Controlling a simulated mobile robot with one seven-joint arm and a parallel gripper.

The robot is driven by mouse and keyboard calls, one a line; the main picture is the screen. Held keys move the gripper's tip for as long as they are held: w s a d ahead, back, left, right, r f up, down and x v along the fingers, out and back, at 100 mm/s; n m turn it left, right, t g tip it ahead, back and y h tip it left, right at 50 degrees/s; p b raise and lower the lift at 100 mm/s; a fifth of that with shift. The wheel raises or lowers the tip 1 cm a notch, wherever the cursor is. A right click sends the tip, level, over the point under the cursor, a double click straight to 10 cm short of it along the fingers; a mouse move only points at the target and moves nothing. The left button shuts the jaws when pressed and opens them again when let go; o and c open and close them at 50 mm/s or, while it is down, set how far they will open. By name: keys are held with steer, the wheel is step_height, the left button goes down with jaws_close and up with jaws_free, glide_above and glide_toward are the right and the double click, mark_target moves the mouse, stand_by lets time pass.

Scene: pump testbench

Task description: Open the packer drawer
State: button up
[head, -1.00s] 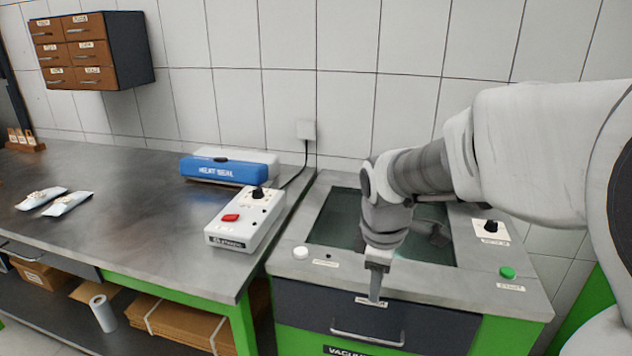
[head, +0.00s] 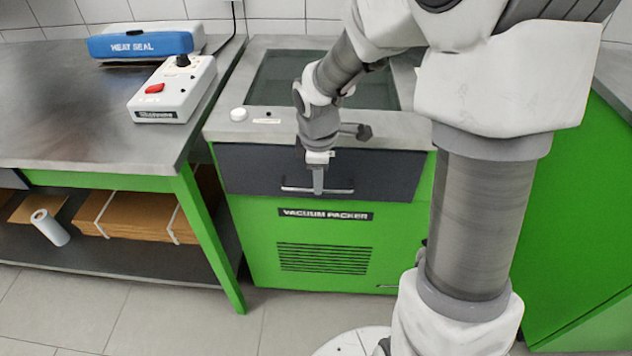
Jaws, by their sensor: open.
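The packer drawer (head: 385,172) is a dark grey front in the upper part of the green vacuum packer (head: 260,238), and it looks shut. Its silver bar handle (head: 292,189) runs across the lower half of the drawer front. My gripper (head: 318,184) points down in front of the drawer, with its fingers at the middle of the handle. The jaws are open. I cannot tell whether a finger touches the bar or sits behind it. My gripper hides part of the drawer front and handle.
The steel workbench (head: 60,110) stands to the left, with a white control box (head: 185,95) and a blue heat sealer (head: 140,46) on it. Cardboard and a paper roll (head: 50,228) lie on its lower shelf. Grey tiled floor (head: 150,310) shows in front.

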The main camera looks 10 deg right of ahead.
steer(key=f, duration=0.2)
steer(key=shift+w+d+f+b, duration=0.1)
steer(key=shift+w+f+b, duration=0.15)
steer(key=shift+f+b, duration=0.1)
jaws_close()
stand_by(1.2)
